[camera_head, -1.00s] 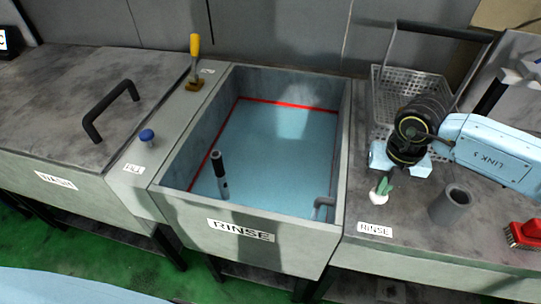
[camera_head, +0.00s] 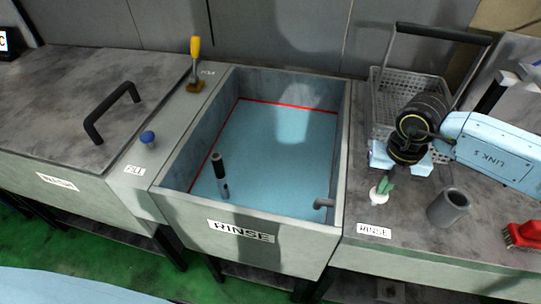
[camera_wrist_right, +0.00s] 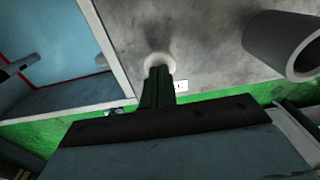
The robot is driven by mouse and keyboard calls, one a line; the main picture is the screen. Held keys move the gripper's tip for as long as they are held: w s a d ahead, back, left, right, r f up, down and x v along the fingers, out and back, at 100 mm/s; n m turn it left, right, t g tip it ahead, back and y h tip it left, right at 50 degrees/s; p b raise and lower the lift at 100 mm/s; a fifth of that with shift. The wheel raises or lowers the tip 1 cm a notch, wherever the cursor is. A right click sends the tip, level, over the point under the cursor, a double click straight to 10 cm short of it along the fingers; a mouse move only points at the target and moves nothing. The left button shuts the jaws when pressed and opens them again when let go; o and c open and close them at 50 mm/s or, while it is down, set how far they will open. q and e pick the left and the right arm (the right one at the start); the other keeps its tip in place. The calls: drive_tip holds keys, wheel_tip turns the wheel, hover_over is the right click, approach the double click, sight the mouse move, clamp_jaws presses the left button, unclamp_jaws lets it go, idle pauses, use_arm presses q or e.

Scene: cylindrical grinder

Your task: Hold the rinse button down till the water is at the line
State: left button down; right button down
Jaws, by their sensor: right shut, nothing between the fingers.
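The rinse tank (camera_head: 240,243) stands in the middle with pale blue water (camera_head: 275,150) in it. A red line (camera_head: 290,105) runs along its inner walls; the water's edge lies right up against it. The white rinse button (camera_head: 378,198) is on the counter right of the tank, behind a RINSE label (camera_head: 374,231). My right gripper (camera_head: 386,186) points down, shut and empty, with its green fingertips at the button. In the right wrist view the fingers (camera_wrist_right: 158,84) cover part of the button (camera_wrist_right: 158,61); how far it is pressed is hidden. My left gripper is out of view.
A wire basket (camera_head: 381,103) with a tall handle stands behind my right gripper. A grey hollow cylinder (camera_head: 448,207) and a red brush (camera_head: 522,235) are to the right. A blue button (camera_head: 147,137) and yellow-handled lever (camera_head: 195,48) are left of the tank.

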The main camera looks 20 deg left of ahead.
wheel_tip(320, 180, up, 6)
drive_tip(key=p, duration=0.3)
idle(0.5)
